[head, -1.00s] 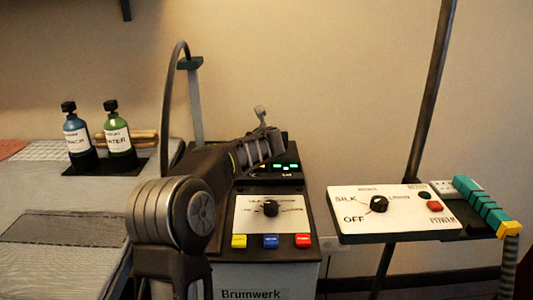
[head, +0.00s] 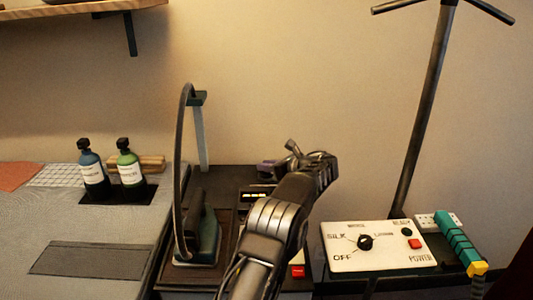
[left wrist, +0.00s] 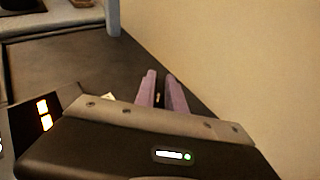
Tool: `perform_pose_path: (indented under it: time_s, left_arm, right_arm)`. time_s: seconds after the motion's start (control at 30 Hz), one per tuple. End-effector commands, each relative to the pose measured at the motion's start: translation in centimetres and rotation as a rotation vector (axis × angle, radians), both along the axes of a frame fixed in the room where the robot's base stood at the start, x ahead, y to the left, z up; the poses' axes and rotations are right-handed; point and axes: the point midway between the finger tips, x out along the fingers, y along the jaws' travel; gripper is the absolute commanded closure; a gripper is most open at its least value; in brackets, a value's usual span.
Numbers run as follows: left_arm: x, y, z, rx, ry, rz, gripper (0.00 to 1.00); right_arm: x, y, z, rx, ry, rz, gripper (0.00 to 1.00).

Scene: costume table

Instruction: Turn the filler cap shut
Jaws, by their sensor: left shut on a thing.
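My left arm comes up from the bottom of the head view. Its gripper (head: 268,169) points left over the back of the dark-topped steam station (head: 225,176). The left wrist view shows its two purplish fingers (left wrist: 160,92) close together, with a narrow gap between them. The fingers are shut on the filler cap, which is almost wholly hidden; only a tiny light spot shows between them. I cannot tell how far the cap is turned. My right gripper is not in view.
An iron (head: 208,235) stands on the station's left, below a hose post (head: 199,135). A lit panel (left wrist: 44,113) is beside the fingers. A white control box (head: 375,247) and teal-handled tool (head: 456,240) are at right. Two bottles (head: 129,168) stand on the left table.

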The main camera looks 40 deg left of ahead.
Motion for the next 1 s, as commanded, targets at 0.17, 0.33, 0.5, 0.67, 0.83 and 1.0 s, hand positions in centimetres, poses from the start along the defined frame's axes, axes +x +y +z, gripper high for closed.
perform_pose_path:
  time_s: [0.17,0.33,0.5,0.67,0.83,1.0]
  left_arm:
    - [0.02,0.13,0.39,0.007,-0.005,0.024,1.0]
    - [-0.03,0.13,0.22,0.007,-0.004,0.028,1.0]
    - [-0.03,0.13,0.21,0.006,-0.004,0.028,1.0]
    - [-0.03,0.1,0.15,0.005,-0.003,0.027,0.74]
    - [-0.03,0.06,0.08,0.003,-0.002,0.027,0.64]
    - [-0.03,0.02,0.04,0.002,-0.001,0.026,0.64]
  right_arm:
    - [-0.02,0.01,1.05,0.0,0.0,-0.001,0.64]
    - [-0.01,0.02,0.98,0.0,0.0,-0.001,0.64]
    - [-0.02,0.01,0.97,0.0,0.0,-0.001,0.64]
    - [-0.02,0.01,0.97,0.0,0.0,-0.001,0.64]
    - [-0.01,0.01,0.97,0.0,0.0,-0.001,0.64]
    - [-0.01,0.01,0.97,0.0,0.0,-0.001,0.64]
